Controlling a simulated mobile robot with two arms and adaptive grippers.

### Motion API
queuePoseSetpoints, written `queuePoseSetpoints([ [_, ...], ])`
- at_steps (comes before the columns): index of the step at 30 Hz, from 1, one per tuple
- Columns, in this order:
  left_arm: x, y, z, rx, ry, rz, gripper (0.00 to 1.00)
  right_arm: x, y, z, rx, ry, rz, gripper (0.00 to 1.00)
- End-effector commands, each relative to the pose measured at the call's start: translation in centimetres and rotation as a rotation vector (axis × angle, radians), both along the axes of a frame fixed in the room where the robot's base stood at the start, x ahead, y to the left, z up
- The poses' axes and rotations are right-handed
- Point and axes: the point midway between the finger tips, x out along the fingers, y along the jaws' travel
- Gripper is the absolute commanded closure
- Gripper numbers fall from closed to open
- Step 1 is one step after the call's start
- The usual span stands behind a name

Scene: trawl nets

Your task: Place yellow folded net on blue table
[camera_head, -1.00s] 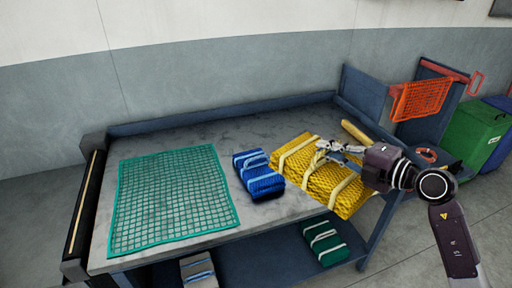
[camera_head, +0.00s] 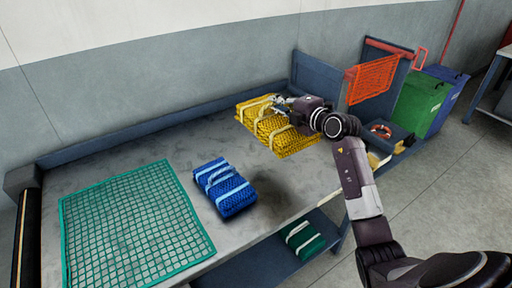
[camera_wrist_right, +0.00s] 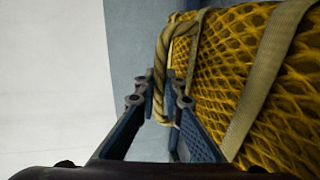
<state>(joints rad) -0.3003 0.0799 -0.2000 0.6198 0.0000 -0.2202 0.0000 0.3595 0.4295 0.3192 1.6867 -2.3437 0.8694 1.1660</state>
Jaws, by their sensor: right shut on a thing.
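The yellow folded net (camera_head: 272,128), bound with pale straps, hangs from my right gripper (camera_head: 283,103) above the grey-topped workbench (camera_head: 130,166). A dark shadow lies on the bench below and in front of it. In the right wrist view, the fingers (camera_wrist_right: 160,108) are closed on a rope handle at the side of the yellow net (camera_wrist_right: 235,70). The bench has a blue frame and raised blue edges. Another table (camera_head: 492,118), with a bluish edge, is partly in view at the far right. My left gripper is not in view.
A blue folded net (camera_head: 224,188) and a spread green net (camera_head: 130,228) lie on the bench. A green folded net (camera_head: 302,240) is on the lower shelf. An orange net (camera_head: 371,80) hangs at the right, near green (camera_head: 415,103) and blue (camera_head: 447,98) bins. Open floor lies to the right.

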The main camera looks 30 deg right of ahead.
Motion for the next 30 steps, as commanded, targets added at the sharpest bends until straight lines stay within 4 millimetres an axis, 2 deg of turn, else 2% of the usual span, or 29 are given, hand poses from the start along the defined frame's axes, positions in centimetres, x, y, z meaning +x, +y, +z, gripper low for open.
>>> queuePoseSetpoints([
  [9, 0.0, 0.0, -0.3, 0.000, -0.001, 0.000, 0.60, 0.0, 0.0, -7.4, 0.001, -0.006, -0.001, 1.00],
  [12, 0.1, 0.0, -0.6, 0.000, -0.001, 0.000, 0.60, 0.0, -0.1, -9.3, 0.000, -0.008, -0.001, 1.00],
  [16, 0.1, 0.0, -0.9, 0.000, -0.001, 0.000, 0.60, 0.1, -0.1, -10.9, -0.001, -0.010, -0.002, 1.00],
  [22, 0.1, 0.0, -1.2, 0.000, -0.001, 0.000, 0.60, 0.1, 0.0, -12.1, 0.000, -0.011, -0.001, 1.00],
  [27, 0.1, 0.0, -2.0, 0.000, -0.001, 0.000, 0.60, 0.1, 0.0, -14.7, 0.001, -0.009, -0.001, 1.00],
  [30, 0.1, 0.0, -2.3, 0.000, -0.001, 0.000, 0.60, 0.1, -0.1, -15.5, 0.001, -0.011, -0.002, 1.00],
])
